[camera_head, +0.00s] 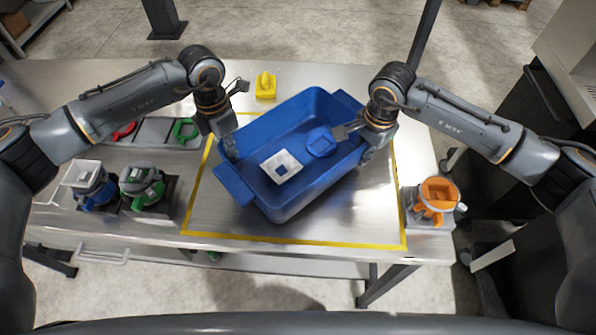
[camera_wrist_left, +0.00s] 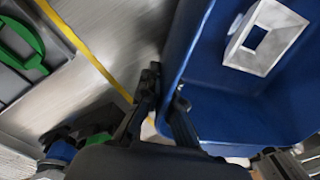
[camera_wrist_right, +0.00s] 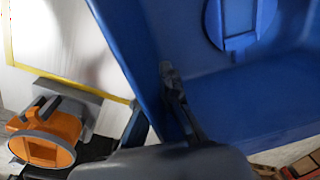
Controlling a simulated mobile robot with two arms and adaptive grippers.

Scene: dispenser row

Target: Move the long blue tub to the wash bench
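The long blue tub (camera_head: 290,196) is over the yellow-outlined area of the metal table, turned at an angle. Inside are a white square piece with a square hole (camera_head: 292,160) and a round blue piece (camera_head: 320,142). My left gripper (camera_head: 230,150) is at the tub's left end wall, one finger inside and one outside; its fingers (camera_wrist_left: 166,100) close around the wall. My right gripper (camera_head: 366,155) straddles the right end wall likewise, with its fingers (camera_wrist_right: 160,105) around it. I cannot tell whether the tub's bottom touches the table. I cannot identify the wash bench.
A yellow block (camera_head: 265,86) stands behind the tub. Dispenser-like units, blue-white (camera_head: 88,184) and green (camera_head: 142,186), stand at the left, and an orange one (camera_head: 436,200) at the right front corner. A dark grey cabinet (camera_head: 530,105) stands right of the table.

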